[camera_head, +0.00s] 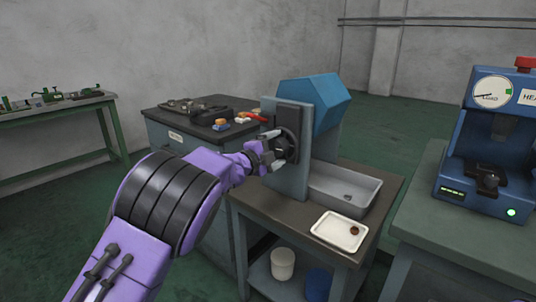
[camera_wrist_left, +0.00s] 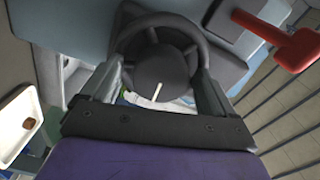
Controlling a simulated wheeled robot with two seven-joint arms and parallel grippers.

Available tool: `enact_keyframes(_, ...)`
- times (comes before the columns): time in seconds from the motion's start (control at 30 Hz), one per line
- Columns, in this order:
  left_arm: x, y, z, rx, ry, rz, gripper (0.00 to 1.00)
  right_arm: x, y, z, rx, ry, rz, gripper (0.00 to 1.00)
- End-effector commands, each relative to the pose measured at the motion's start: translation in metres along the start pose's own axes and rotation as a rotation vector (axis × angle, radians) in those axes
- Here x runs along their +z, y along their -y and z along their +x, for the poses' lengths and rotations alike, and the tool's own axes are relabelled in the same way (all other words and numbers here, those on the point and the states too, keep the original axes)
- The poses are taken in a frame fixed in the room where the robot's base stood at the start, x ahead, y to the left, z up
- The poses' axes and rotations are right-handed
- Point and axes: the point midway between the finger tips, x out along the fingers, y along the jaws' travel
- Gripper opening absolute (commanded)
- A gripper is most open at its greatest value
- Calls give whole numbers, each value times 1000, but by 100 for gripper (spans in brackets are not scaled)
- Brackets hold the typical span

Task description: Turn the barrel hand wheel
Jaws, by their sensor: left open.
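The blue barrel (camera_head: 313,101) sits on a grey upright plate on the middle bench. Its dark round hand wheel (camera_head: 288,143) faces my left arm. In the left wrist view the hand wheel (camera_wrist_left: 122,45) shows a dark rim and a round hub (camera_wrist_left: 160,70) with a pale line mark. My left gripper (camera_head: 270,153) is at the wheel, with its fingers apart. In the left wrist view the open left gripper (camera_wrist_left: 157,78) has one finger on each side of the hub, near the lower rim. Whether the fingers touch the wheel cannot be told. My right gripper is out of view.
A grey bin (camera_head: 343,188) and a white tray (camera_head: 340,231) with a small brown piece stand on the bench right of the wheel. A cabinet (camera_head: 178,140) with tools stands behind. A blue gauge machine (camera_head: 490,150) stands at the right. A red object (camera_wrist_left: 283,45) shows nearby.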

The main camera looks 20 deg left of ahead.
Motion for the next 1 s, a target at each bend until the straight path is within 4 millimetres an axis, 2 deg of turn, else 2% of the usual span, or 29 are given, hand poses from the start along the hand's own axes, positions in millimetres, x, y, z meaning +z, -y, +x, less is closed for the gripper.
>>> enact_keyframes(0.2,0,-1,-53,-1,3,0,88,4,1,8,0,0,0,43)
enact_keyframes(0.4,0,-1,-84,0,1,1,88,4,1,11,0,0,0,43)
enact_keyframes(0.53,0,-1,-89,0,0,0,88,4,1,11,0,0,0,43)
enact_keyframes(0.9,0,-1,-89,0,0,-1,88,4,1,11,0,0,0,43)
enact_keyframes(1.0,1,1,-89,-8,4,-76,88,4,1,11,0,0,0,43)
